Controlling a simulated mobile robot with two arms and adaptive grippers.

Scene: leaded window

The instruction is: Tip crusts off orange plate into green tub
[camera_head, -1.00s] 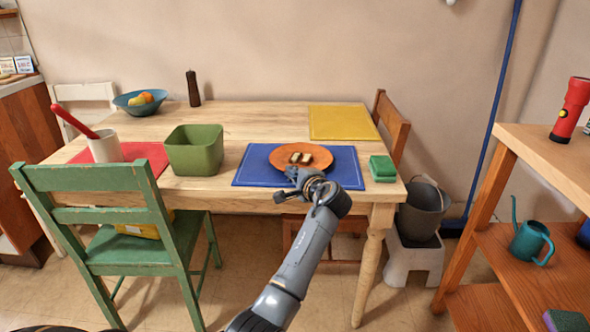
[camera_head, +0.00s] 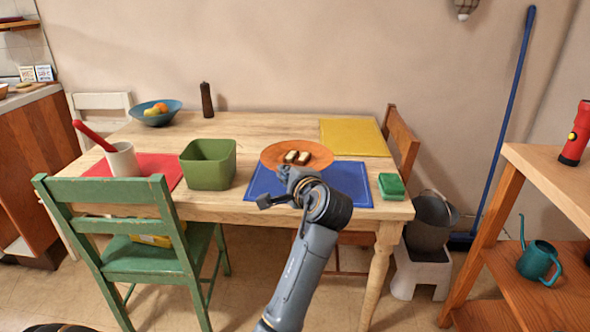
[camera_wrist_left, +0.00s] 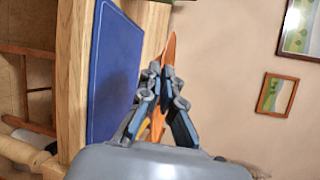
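The orange plate (camera_head: 323,157) is held up over the blue mat (camera_head: 340,184), roughly level. Two or so brown-edged crusts (camera_head: 297,158) lie on its middle. My left gripper (camera_head: 284,170) is at the plate's near rim. In the left wrist view the plate (camera_wrist_left: 171,48) shows edge-on between the fingers, and the gripper (camera_wrist_left: 162,72) is shut on its rim. The crusts cannot be made out there. The green tub (camera_head: 208,171) stands upright on the table to the left of the plate; its floor is largely hidden. My right gripper is not in view.
A green sponge (camera_head: 391,186) lies at the table's right end. A white crock (camera_head: 123,160) with a red handle stands on a red mat left of the tub. A green chair (camera_head: 110,198) stands at the front. Bare tabletop (camera_head: 237,197) lies between tub and blue mat.

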